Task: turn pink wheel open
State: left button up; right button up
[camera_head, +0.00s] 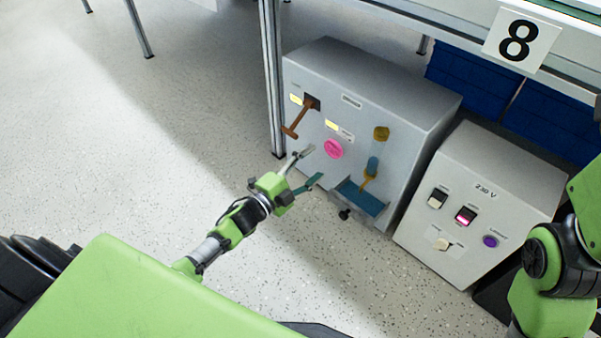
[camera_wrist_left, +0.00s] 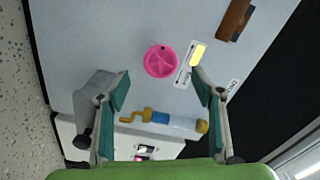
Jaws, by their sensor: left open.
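The pink wheel (camera_head: 333,149) is a small round knob on the front of a grey box (camera_head: 350,85). In the left wrist view the pink wheel (camera_wrist_left: 161,61) shows spokes and sits ahead of the fingers, a little left of the middle between them. My left gripper (camera_head: 312,166) is open and empty, in front of the box and just below and left of the wheel. Its two fingers (camera_wrist_left: 160,88) are spread wide in the left wrist view, apart from the wheel. Of my right arm only links show at the right edge; its gripper is out of view.
A brown lever (camera_head: 297,122) sticks out left of the wheel. A yellow crank with a blue part (camera_head: 371,168) and a tray-like blue ledge (camera_head: 360,198) are to its right. A second box (camera_head: 480,205) with switches stands at right. A table leg (camera_head: 271,75) rises beside the grey box.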

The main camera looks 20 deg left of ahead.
pick_arm(q)
jog(key=v, duration=0.4)
jog(key=shift+s+a, duration=0.1)
jog(key=shift+s, duration=0.25)
